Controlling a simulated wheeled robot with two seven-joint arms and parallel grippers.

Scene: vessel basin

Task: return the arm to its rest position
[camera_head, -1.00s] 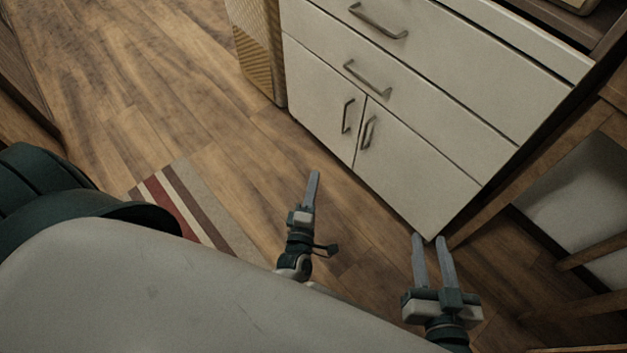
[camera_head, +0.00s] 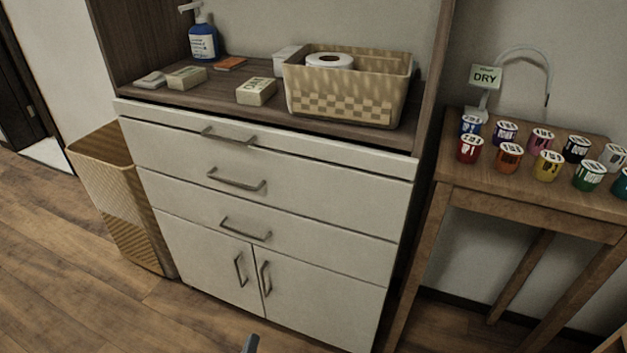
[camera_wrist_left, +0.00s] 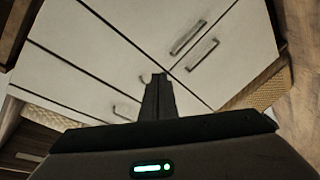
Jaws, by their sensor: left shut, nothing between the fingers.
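My left gripper (camera_head: 250,343) shows only as a fingertip at the bottom edge of the head view, in front of the cabinet's lower part. In the left wrist view its fingers (camera_wrist_left: 158,98) are together with nothing between them. They point toward the white cabinet doors (camera_wrist_left: 135,45), apart from the handles as far as I can tell. My right gripper is out of the head view.
A white cabinet (camera_head: 280,195) has drawers and doors, all shut. Its top holds a woven basket (camera_head: 340,103), a blue pump bottle (camera_head: 203,40) and small boxes. A wicker bin (camera_head: 125,205) stands left. A wooden table (camera_head: 530,195) with several colored cups stands right.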

